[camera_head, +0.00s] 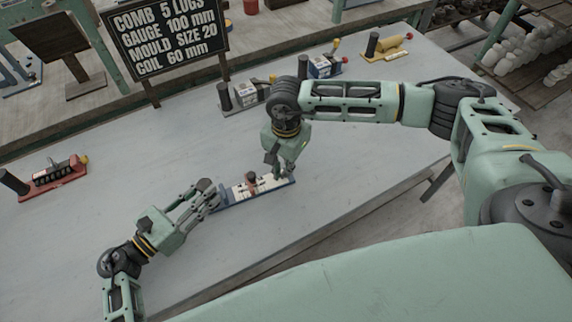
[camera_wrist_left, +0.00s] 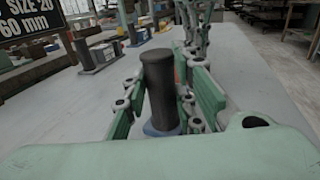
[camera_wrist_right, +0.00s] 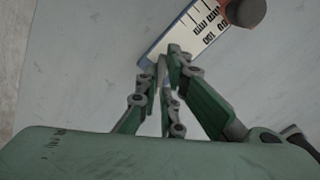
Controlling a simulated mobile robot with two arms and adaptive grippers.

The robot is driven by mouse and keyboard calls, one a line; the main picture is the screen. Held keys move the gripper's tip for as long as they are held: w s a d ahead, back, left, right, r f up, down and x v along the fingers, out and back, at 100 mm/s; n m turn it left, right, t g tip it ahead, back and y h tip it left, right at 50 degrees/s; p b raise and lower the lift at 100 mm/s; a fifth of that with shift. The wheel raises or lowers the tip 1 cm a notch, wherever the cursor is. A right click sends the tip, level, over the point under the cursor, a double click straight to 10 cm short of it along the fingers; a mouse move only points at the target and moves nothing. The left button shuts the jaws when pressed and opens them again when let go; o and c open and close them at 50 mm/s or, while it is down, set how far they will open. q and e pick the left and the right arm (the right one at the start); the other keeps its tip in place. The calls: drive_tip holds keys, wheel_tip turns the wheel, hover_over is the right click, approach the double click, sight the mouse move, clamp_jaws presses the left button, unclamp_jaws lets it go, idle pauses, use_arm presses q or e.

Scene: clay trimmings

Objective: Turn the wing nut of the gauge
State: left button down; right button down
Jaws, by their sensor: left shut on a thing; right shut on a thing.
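The gauge (camera_head: 246,190) lies on the grey table, with a blue base, a white marked scale and a dark reddish-brown knob on top. The scale (camera_wrist_right: 206,28) and the round knob (camera_wrist_right: 246,11) also show in the right wrist view. My left gripper (camera_head: 211,196) is shut on the gauge's upright black handle (camera_wrist_left: 160,90) at the left end. My right gripper (camera_head: 280,171) comes down from above at the right end. Its fingertips (camera_wrist_right: 164,66) are shut on a small grey part there, apparently the wing nut, mostly hidden by the fingers.
A black sign (camera_head: 167,38) reads "GAUGE 100 mm" among other lines. Other tools with black handles stand apart: a red one (camera_head: 52,178) at left, a grey one (camera_head: 247,96), a blue one (camera_head: 324,67) and a yellow one (camera_head: 388,46) behind. The table around the gauge is clear.

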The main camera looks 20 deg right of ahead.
drive_tip(key=c, duration=1.9)
unclamp_jaws()
wheel_tip(320, 180, up, 12)
use_arm(q)
drive_tip(key=c, duration=1.4)
unclamp_jaws()
drive_tip(key=shift+o, duration=0.2)
